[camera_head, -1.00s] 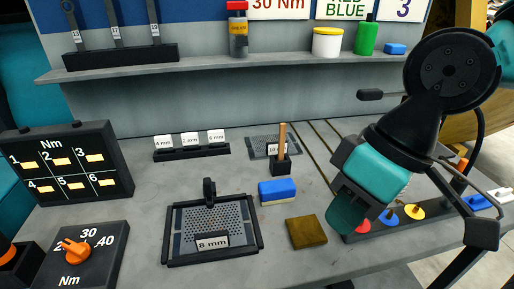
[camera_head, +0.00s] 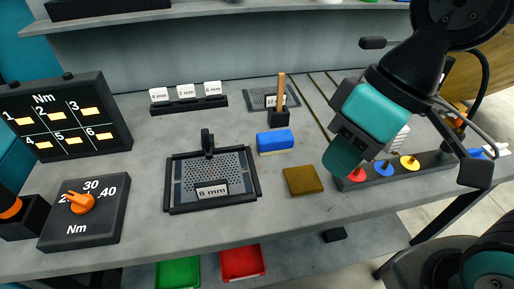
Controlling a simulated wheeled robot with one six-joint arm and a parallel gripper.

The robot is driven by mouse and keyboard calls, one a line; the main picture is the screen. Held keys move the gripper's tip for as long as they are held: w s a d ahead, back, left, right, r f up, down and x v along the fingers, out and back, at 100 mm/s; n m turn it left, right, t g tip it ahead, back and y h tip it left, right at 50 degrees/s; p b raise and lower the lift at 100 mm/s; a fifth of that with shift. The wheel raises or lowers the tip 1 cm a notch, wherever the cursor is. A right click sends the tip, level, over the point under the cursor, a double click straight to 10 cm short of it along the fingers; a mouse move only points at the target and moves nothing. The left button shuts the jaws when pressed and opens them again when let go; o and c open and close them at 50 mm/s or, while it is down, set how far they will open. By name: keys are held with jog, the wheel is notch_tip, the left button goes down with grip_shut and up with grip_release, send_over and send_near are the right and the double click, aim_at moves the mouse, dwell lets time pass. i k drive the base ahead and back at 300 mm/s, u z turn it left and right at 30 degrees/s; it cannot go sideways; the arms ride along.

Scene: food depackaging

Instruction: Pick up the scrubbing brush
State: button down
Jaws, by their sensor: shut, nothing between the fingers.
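A blue block with a pale underside (camera_head: 274,141), which looks like the scrubbing brush, lies on the grey workbench (camera_head: 130,190) right of the perforated tray. A wooden handle (camera_head: 281,88) stands upright in a small black holder behind it; I cannot tell what tool it belongs to. My gripper (camera_head: 344,158), with teal fingers, hangs to the right of the blue block, apart from it. It is shut and empty. A white ribbed thing (camera_head: 399,141) is partly hidden behind my gripper.
A brown pad (camera_head: 302,181) lies between the tray and my gripper. The black-framed tray marked 8 mm (camera_head: 250,200) is left of it. A rack with red, blue and yellow discs (camera_head: 384,166) is at right. Green (camera_head: 178,274) and red (camera_head: 242,262) bins sit below the bench.

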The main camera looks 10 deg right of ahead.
aim_at(279, 142)
jog(key=k, duration=0.5)
jog(key=u, duration=1.3)
jog(key=i, duration=1.15)
jog(key=z, duration=2.4)
